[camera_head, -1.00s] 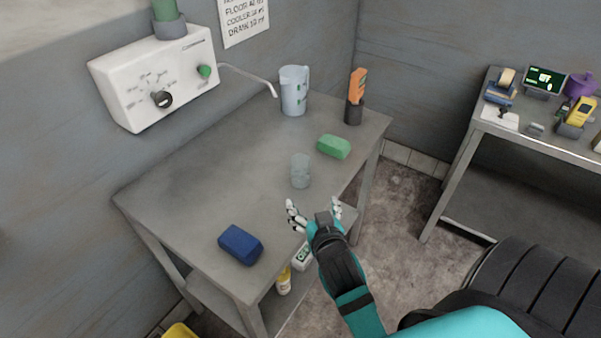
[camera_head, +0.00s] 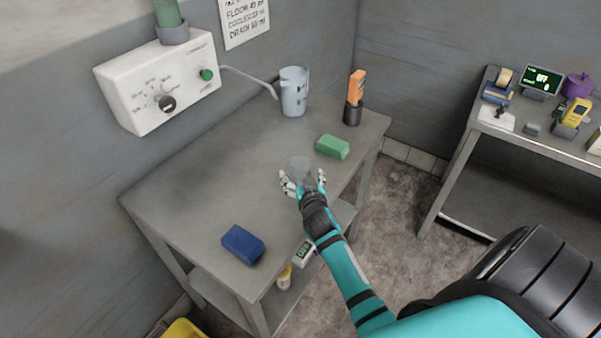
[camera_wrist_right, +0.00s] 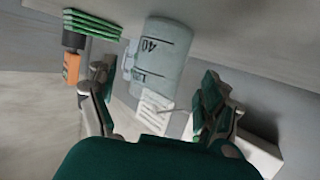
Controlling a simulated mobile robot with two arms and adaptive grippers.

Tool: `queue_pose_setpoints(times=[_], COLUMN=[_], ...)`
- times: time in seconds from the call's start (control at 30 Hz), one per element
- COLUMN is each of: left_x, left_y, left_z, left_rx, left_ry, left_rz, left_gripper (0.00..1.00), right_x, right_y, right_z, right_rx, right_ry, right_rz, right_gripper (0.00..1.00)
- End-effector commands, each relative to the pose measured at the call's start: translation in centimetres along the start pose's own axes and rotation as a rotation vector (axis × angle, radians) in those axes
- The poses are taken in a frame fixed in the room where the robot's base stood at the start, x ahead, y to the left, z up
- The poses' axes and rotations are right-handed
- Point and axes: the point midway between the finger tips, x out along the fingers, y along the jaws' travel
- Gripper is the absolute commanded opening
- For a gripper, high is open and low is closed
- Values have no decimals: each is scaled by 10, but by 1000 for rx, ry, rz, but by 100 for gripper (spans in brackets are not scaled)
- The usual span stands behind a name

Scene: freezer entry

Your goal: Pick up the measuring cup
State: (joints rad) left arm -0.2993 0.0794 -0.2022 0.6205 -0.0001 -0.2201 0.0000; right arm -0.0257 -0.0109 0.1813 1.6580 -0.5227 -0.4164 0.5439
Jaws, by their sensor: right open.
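In the right wrist view the cup (camera_wrist_right: 163,55) appears upside down, with dark printed marks and the number 40. My left gripper is not in view.
A blue block (camera_head: 242,244) lies at the front left. The table's middle left is clear.

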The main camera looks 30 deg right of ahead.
Motion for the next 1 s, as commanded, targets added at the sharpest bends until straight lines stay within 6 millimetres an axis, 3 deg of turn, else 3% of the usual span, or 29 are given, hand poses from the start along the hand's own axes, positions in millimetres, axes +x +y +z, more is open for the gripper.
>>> queue_pose_setpoints(times=[0.23,0.53,0.9,1.0], left_x=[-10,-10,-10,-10], left_y=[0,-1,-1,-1], left_z=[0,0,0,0], left_rx=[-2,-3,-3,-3], left_ry=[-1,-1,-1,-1], left_rz=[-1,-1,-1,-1], left_gripper=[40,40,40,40], right_x=[32,36,36,36], right_y=[2,2,2,2], right_z=[-2,-1,-1,-1], right_rx=[-2,-1,-1,-1], right_ry=[0,0,0,0], right_rz=[0,0,0,0], right_gripper=[83,83,36,27])
